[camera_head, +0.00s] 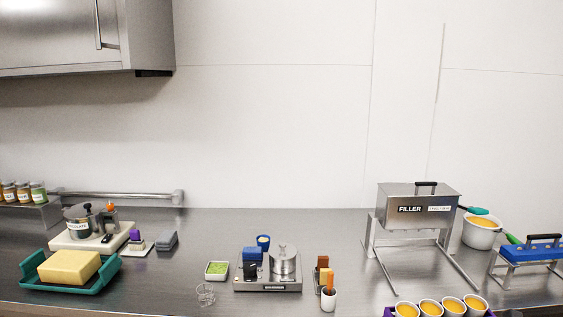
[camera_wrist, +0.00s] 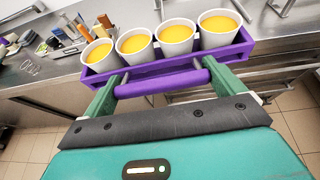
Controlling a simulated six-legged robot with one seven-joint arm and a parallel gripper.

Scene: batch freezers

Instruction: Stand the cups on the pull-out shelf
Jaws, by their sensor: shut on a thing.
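Several white cups (camera_wrist: 176,37) filled with orange-yellow liquid stand upright in a row in a purple carrier (camera_wrist: 147,74). The carrier has a purple bar handle (camera_wrist: 160,84). My gripper (camera_wrist: 166,82), with green fingers, is shut on this handle, one finger near each end. In the head view the cups (camera_head: 430,307) and a little of the carrier (camera_head: 387,312) show at the bottom right edge, in front of the filler stand. The rest of the carrier and my gripper are out of that view. I cannot make out which surface is the pull-out shelf.
The steel filler (camera_head: 417,203) stands on splayed legs behind the cups. A white pot (camera_head: 480,233) and a blue-topped stand (camera_head: 530,250) are to its right. Bare counter (camera_head: 345,245) lies between.

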